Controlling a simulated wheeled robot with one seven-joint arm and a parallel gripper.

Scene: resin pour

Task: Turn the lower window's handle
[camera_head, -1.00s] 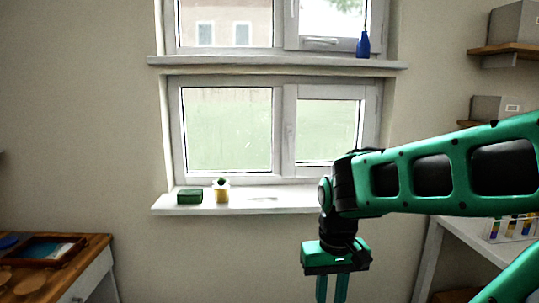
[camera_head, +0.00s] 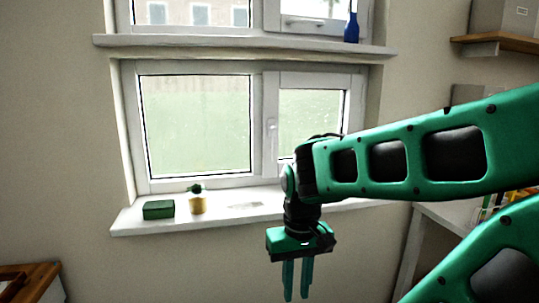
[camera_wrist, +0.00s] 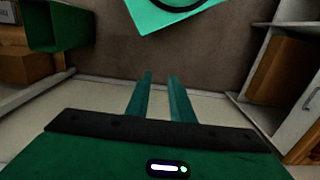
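The lower window (camera_head: 195,125) has a white frame with a wide left pane and a narrower right sash, and it looks closed. Its handle (camera_head: 271,128) is a slim white lever, pointing roughly up and down, on the upright between the panes. My gripper (camera_head: 297,298) points down, below and in front of the sill, lower than the handle and a little to its right. Its two green fingers are apart with nothing between them, as the wrist view (camera_wrist: 160,76) also shows. My arm hides the lower right part of the right sash.
On the lower sill (camera_head: 130,222) stand a green box (camera_head: 158,209) and a yellow pot with a small plant (camera_head: 197,204). A blue bottle (camera_head: 351,27) stands on the upper sill (camera_head: 200,45). A wooden table (camera_head: 40,275) is at lower left; shelves (camera_head: 500,38) are at right.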

